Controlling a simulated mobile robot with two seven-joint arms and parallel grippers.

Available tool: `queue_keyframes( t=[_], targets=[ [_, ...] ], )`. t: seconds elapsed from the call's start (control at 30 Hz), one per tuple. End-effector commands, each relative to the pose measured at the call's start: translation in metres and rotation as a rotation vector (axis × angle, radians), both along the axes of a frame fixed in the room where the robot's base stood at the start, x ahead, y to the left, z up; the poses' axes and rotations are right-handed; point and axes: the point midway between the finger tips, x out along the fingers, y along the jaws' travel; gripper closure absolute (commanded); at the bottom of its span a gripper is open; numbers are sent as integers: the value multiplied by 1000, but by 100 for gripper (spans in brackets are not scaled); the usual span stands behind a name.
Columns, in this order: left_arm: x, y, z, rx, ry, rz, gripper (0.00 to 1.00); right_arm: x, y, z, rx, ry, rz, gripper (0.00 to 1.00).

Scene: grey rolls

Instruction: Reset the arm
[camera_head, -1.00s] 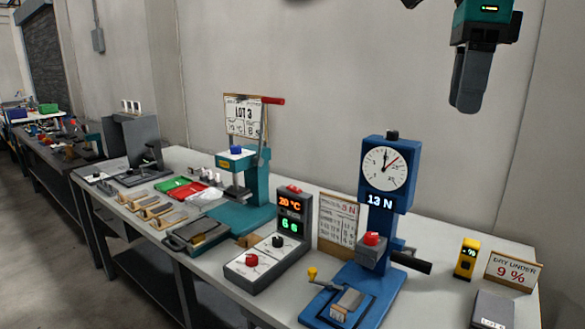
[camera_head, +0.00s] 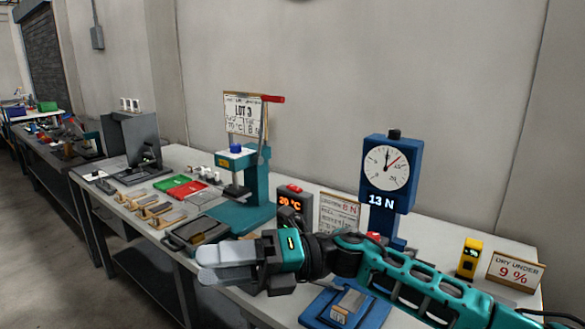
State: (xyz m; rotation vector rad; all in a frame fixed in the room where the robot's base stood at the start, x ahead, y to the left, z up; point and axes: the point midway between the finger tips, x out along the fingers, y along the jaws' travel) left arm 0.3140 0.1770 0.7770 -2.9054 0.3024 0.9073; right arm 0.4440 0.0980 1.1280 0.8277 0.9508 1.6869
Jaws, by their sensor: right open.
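My right arm (camera_head: 415,285) comes in from the right, low over the front of the workbench. Its gripper (camera_head: 215,264) points left, and its two grey fingers are open with nothing seen between them. My left gripper is not in view.
A teal press (camera_head: 258,185) stands behind the gripper, with a dark tray (camera_head: 180,243) to its left. Green (camera_head: 167,183) and red (camera_head: 187,190) trays lie farther left. A yellow meter (camera_head: 469,257) and a 9 % sign (camera_head: 515,271) stand at the right.

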Motion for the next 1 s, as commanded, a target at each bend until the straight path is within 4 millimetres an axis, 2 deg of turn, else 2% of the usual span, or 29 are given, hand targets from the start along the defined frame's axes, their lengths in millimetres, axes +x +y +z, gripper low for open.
queue_keyframes(
  t=[0.17, 0.37, 0.47, 0.63, 0.77, 0.9, 1.0],
  targets=[
    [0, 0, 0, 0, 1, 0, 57, 6, -1, -12, 204, 352, -177, 43],
    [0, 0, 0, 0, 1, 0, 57, 25, -31, -45, 383, 757, -400, 43],
    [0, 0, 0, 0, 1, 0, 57, 33, -55, -74, 459, 965, -520, 43],
    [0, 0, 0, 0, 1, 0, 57, 32, -106, -139, 566, 1319, -736, 43],
    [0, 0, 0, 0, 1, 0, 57, 14, -150, -199, 637, 1587, -913, 43],
    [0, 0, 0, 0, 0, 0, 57, -27, -200, -264, 696, 1859, -1114, 43],
    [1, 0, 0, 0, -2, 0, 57, -62, -230, -302, 729, 2021, -1245, 43]
  ],
)
